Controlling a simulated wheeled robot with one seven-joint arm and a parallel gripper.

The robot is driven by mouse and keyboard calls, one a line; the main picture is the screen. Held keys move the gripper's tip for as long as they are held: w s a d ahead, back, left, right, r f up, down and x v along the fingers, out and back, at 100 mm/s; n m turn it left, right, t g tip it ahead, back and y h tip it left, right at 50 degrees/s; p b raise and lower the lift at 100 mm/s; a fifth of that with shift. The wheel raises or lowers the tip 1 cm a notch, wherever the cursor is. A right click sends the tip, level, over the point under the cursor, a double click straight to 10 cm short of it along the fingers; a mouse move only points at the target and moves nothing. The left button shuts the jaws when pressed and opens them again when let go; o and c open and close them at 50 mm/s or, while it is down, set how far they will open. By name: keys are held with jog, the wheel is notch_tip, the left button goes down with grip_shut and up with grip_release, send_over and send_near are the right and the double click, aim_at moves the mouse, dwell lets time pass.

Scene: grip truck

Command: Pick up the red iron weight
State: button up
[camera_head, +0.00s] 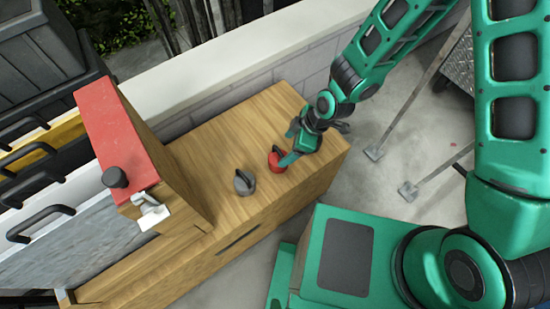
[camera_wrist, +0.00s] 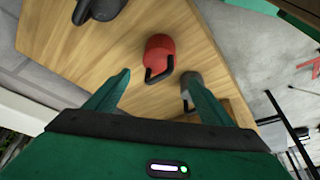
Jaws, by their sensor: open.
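The red iron weight (camera_head: 277,160) stands on the wooden cabinet top, right of a grey weight. It is a round kettlebell shape with a dark handle. In the wrist view the red weight (camera_wrist: 160,55) lies just beyond my fingertips, roughly between their lines, with its handle toward me. My gripper (camera_head: 290,146) is over the right part of the cabinet top, close beside the red weight and partly in front of it. In the wrist view my gripper (camera_wrist: 157,78) has its two green fingers spread apart with nothing held between them. Whether a finger touches the weight is unclear.
The grey weight (camera_head: 244,182) stands left of the red one on the wooden cabinet (camera_head: 205,150). A taller wooden block with a red top (camera_head: 115,130) rises at the left. A low white wall (camera_head: 230,70) runs behind. Metal legs stand on the floor at right.

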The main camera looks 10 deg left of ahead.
aim_at(277, 156)
jog(key=shift+d+x, duration=0.15)
jog(key=shift+x, duration=1.05)
jog(key=shift+d+x, duration=0.15)
jog(key=shift+x, duration=1)
jog(key=shift+w+x, duration=0.15)
jog(key=shift+x, duration=1.2)
jog(key=shift+w+x, duration=0.15)
jog(key=shift+x, duration=1.2)
jog(key=shift+a+r, duration=0.1)
grip_shut()
